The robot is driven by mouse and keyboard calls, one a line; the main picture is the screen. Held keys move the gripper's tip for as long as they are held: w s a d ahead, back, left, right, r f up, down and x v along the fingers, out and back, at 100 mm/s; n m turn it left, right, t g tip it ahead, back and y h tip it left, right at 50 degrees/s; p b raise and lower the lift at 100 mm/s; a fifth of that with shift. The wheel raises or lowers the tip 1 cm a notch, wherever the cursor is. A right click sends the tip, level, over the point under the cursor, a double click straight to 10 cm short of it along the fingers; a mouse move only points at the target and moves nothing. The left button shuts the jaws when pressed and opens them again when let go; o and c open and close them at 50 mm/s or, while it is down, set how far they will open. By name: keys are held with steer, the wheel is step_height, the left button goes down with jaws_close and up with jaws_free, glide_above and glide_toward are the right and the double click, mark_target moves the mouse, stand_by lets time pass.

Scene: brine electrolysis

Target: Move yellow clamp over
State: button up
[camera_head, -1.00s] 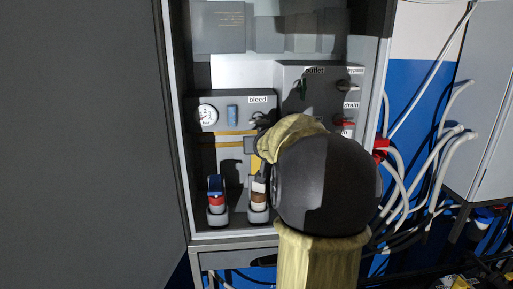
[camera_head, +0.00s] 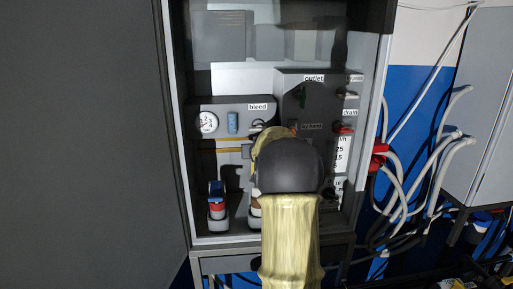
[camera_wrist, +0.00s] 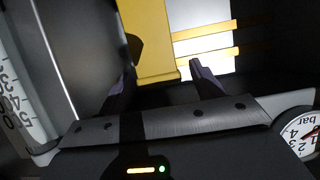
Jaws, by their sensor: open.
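The yellow piece that I take for the clamp (camera_wrist: 158,38) fills the upper middle of the wrist view, with the yellow bars running off to its right. My gripper (camera_wrist: 162,72) is open. Its two dark fingers point toward the clamp's near end, one to each side in the picture. I cannot tell whether the fingertips reach past the clamp's edge or touch it. In the head view my own arm hides both the gripper and the clamp.
Yellow bars (camera_head: 223,150) cross the cabinet's panel below a round gauge (camera_head: 208,122). A blue-and-red bottle-like part (camera_head: 216,199) stands at lower left. The valve panel (camera_head: 312,98) is behind my arm. White hoses (camera_head: 398,180) hang right of the cabinet.

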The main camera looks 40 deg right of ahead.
steer(key=c, duration=1.4)
